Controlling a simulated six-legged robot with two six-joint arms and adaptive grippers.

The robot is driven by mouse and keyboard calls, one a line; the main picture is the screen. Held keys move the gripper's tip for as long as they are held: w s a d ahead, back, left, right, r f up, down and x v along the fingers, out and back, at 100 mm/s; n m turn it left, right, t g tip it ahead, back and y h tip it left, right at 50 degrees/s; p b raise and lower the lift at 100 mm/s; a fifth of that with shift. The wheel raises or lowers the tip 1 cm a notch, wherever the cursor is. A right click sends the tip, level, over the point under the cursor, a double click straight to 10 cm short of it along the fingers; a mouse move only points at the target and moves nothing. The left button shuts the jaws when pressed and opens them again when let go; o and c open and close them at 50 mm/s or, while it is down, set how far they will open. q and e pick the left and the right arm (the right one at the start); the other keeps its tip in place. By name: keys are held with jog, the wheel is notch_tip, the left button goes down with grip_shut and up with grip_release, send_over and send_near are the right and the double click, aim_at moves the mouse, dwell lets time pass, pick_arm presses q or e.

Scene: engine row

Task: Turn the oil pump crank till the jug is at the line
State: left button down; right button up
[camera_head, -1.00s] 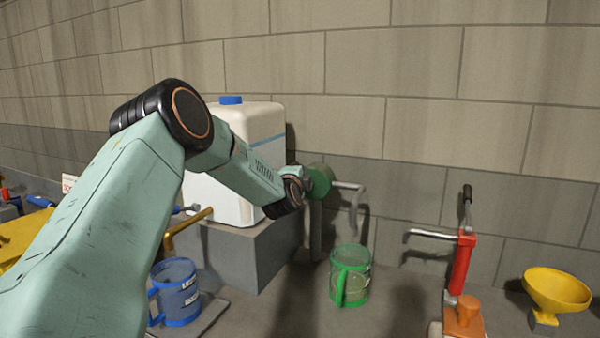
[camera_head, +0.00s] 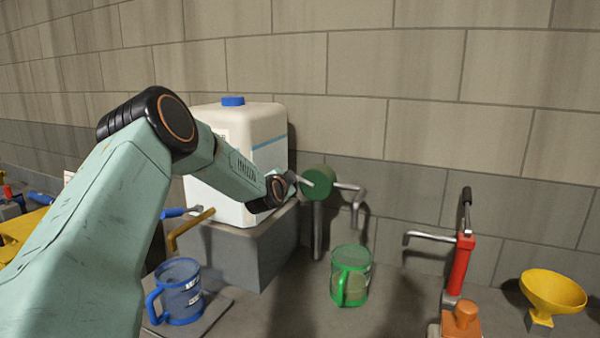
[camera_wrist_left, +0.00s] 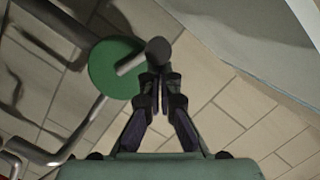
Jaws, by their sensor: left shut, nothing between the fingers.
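The oil pump is a green drum (camera_head: 318,174) on a grey post, with a bent grey spout (camera_head: 354,192) on its right. In the left wrist view the drum (camera_wrist_left: 112,72) has a short grey rod in front of it and a dark round knob (camera_wrist_left: 158,50). The green see-through jug (camera_head: 350,278) stands upright below the spout; I cannot make out its oil level or line clearly. My left gripper (camera_head: 292,178) is shut and empty just left of the drum. In the left wrist view its fingertips (camera_wrist_left: 160,80) are by the knob; I cannot tell whether they touch.
A white tank (camera_head: 235,150) stands on a grey block (camera_head: 245,255) behind my left arm. A blue jug (camera_head: 178,292) is at the front left.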

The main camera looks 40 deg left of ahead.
pick_arm(q)
jog(key=f+n+b, duration=0.1)
jog(key=a+f+n+h+b, duration=0.1)
jog(key=n+b, duration=0.1)
jog(key=f+n+h+b, duration=0.1)
jog(key=n, duration=0.1)
jog(key=shift+s+a+f, duration=0.2)
jog(key=shift+a, duration=0.05)
jog(key=shift+f+b, duration=0.25)
jog(key=shift+b, duration=0.15)
dwell(0.4)
jog(key=shift+w+d+r+p, duration=0.15)
jog(key=shift+r+p, duration=0.15)
jog(key=shift+r, duration=0.15)
jog(key=s+d+r+p, duration=0.4)
jog(key=s+r+p, duration=0.1)
jog(key=s+p, duration=0.3)
jog(key=shift+s+r, duration=0.15)
jog(key=shift+s, duration=0.4)
